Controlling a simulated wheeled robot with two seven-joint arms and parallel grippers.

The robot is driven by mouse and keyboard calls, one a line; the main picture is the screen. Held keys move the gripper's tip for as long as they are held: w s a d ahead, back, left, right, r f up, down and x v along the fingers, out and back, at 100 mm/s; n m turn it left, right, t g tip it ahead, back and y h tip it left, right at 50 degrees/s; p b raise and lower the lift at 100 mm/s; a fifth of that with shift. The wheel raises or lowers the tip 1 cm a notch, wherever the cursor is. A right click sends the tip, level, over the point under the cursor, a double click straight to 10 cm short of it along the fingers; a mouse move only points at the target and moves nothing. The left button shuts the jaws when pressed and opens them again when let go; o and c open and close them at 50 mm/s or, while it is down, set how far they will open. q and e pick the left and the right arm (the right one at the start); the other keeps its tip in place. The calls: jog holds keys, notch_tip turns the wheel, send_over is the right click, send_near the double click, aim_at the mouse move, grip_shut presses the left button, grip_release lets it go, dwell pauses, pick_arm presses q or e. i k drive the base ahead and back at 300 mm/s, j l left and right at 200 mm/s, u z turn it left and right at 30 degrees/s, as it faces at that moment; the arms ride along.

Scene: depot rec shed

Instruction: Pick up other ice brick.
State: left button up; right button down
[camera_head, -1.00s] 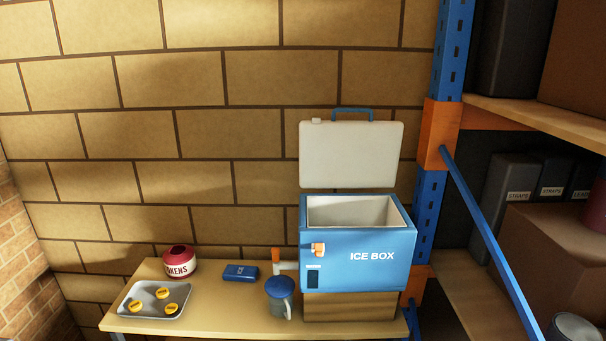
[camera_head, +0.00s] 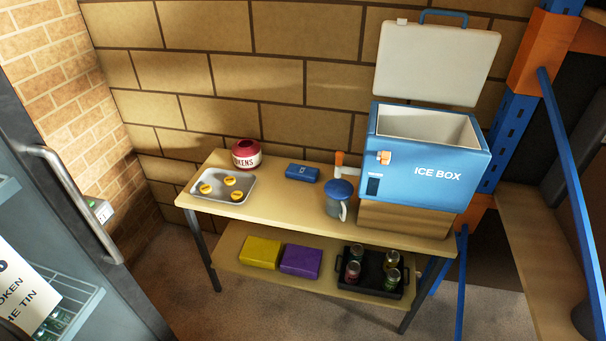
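A blue ice brick (camera_head: 302,172) lies flat on the table top (camera_head: 275,204), between the red token pot and the mug. The blue ice box (camera_head: 430,160) stands on a wooden block at the table's right end. Its white lid (camera_head: 437,62) is raised, and the part of its inside that I can see is bare white; its floor is hidden. Neither of my grippers shows in the head view.
A grey tray (camera_head: 241,196) with yellow tokens, a red token pot (camera_head: 246,154) and a blue-lidded mug (camera_head: 339,199) share the table. The lower shelf holds yellow (camera_head: 261,252) and purple (camera_head: 301,260) packs and a black can crate (camera_head: 372,291). A glass-door cabinet (camera_head: 75,190) stands left, blue-orange racking (camera_head: 513,115) right.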

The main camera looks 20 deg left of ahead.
aim_at(309, 174)
jog(key=i+j+z, duration=0.5)
jog(key=z, duration=0.2)
